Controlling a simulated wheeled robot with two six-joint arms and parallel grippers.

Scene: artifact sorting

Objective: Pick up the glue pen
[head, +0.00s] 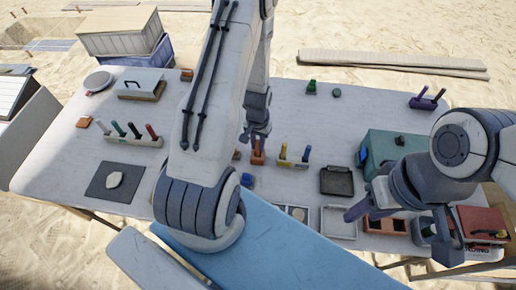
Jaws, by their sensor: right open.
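Several slim pen-like tools stand upright in a white rack (133,139) at the left of the table. More stand in a small yellow and blue rack (293,161) near the middle, and in a purple holder (427,103) at the back right. I cannot tell which one is the glue pen. My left gripper (256,136) points down just above or behind a small orange item (257,157); its jaws are too small to read. My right gripper (402,228) is open and empty over the right front of the table, its fingers spread wide.
A dark mat with a pale stone (115,180) lies front left. A dark tray (336,182), a white tray (338,222), a teal case (380,150) and a red box (482,222) crowd the right. My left arm hides the middle. The back centre-right tabletop is mostly clear.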

